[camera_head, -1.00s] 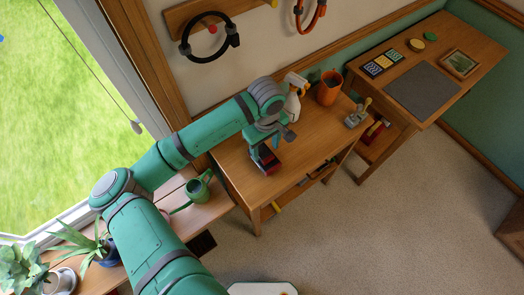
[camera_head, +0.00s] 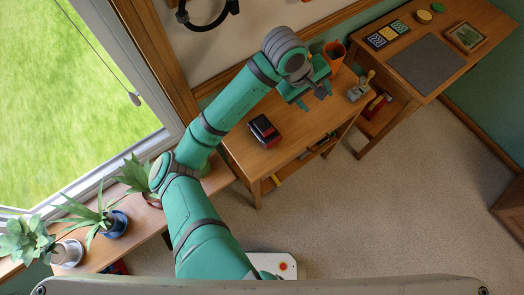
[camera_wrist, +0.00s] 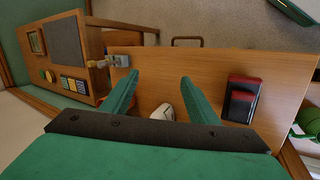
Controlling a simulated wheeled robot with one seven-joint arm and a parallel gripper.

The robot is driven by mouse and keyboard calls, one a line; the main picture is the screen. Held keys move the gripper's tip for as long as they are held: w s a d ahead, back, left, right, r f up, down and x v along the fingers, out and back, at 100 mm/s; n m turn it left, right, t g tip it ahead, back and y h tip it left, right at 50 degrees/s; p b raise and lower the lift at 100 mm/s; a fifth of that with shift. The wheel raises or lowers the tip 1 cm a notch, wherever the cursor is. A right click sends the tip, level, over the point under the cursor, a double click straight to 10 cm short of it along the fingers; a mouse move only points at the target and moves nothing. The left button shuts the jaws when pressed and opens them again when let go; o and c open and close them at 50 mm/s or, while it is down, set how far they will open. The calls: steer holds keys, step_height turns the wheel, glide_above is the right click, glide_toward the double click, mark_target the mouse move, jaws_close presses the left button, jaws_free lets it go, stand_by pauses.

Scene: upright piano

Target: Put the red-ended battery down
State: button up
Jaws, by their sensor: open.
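The red-ended battery (camera_head: 264,130) is a dark block with red ends. It lies on the wooden table (camera_head: 238,152), near the table's left part. In the wrist view the battery (camera_wrist: 241,99) rests on the tabletop to the right of my fingers, apart from them. My gripper (camera_head: 305,97) is above the table, to the upper right of the battery. In the wrist view its two green fingers (camera_wrist: 157,92) are spread wide with nothing held between them. A white object (camera_wrist: 163,113) shows low between the fingers, partly hidden by my gripper.
An orange pot (camera_head: 334,54) and a grey metal tool (camera_head: 359,88) stand on the table's right part. A second desk (camera_head: 468,79) with a grey mat (camera_head: 427,64) is farther right. Plants line the shelf under the window. Open tabletop lies right of the battery.

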steer(key=w+d+r+t+h, duration=0.1)
steer(key=d+r+t+h, duration=0.25)
steer(key=d, duration=0.35)
steer(key=w+d+r+t+h, duration=0.1)
steer(key=d+r+t+h, duration=0.1)
steer(key=d+h, duration=0.3)
steer(key=s+a+f+n+t+y, duration=0.4)
steer(key=s+a+f+t+y, duration=0.55)
steer(key=s+a+f, duration=0.6)
steer(key=s+a+m+y, duration=0.2)
steer(key=s+a+m, duration=0.2)
steer(key=s, duration=0.5)
steer(key=s+a+r+m+g+y, duration=0.1)
steer(key=s+a+m, duration=0.4)
steer(key=s, duration=0.5)
steer(key=a+y, duration=0.1)
steer(key=a, duration=0.1)
steer(key=shift+a+r+g, duration=0.15)
steer(key=shift+a+g, duration=0.15)
steer(key=shift+a, duration=0.1)
